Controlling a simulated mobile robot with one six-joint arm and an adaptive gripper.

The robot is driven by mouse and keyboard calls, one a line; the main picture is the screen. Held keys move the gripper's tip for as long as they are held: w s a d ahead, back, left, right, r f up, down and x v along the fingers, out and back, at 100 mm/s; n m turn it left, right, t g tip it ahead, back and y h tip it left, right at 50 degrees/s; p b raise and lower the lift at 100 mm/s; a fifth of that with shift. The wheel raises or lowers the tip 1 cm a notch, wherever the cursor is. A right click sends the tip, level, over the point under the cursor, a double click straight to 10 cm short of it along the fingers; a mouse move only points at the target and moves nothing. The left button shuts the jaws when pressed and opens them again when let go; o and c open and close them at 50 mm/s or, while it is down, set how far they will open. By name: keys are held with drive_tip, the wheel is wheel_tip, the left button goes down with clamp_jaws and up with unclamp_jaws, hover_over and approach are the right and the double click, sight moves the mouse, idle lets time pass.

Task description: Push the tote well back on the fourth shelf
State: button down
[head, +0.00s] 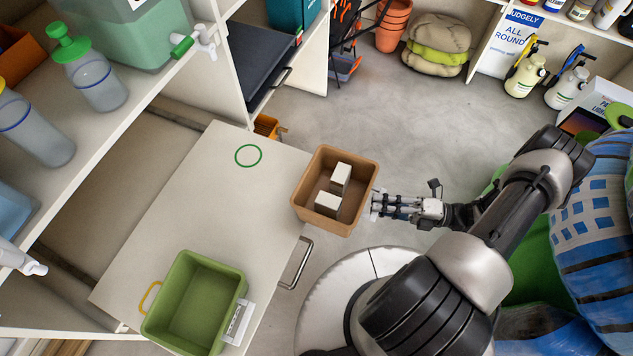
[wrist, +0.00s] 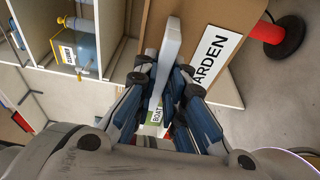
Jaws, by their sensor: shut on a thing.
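A brown tote (head: 363,210) with two pale blocks inside is at the right edge of a pale board (head: 205,200) in the head view. My gripper (head: 377,206) is at its right side. In the wrist view my gripper (wrist: 160,78) is shut on an upright pale bar (wrist: 168,45) at the brown tote wall (wrist: 190,20), beside a label ending in "ARDEN". I cannot tell whether the tote rests on the board or hangs above it. A green tote (head: 232,275) with a white tag stands at the board's near end. I cannot tell which shelf is the fourth.
Shelving (head: 170,80) with bottles and a green container stands at the left. A green ring (head: 248,155) marks a bare part of the board. A metal handle (head: 301,265) sticks out from the board's right edge.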

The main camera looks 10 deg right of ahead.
drive_tip(key=shift+s+d, duration=0.7)
drive_tip(key=shift+d, duration=0.15)
drive_tip(key=shift+s+d, duration=0.65)
drive_tip(key=shift+d, duration=0.2)
drive_tip(key=shift+r, duration=0.1)
drive_tip(key=w+a+r+m+t+h, duration=0.1)
drive_tip(key=w+a+r, duration=0.6)
drive_tip(key=w+r, duration=0.2)
drive_tip(key=w+a+r+m+t+h, duration=0.1)
drive_tip(key=w+a+r+t, duration=0.1)
drive_tip(key=w+a+r, duration=0.5)
drive_tip(key=w+r, duration=0.3)
drive_tip(key=shift+w+a+r+m+t, duration=0.15)
drive_tip(key=shift+a+r+m+t, duration=0.15)
drive_tip(key=shift+r, duration=0.05)
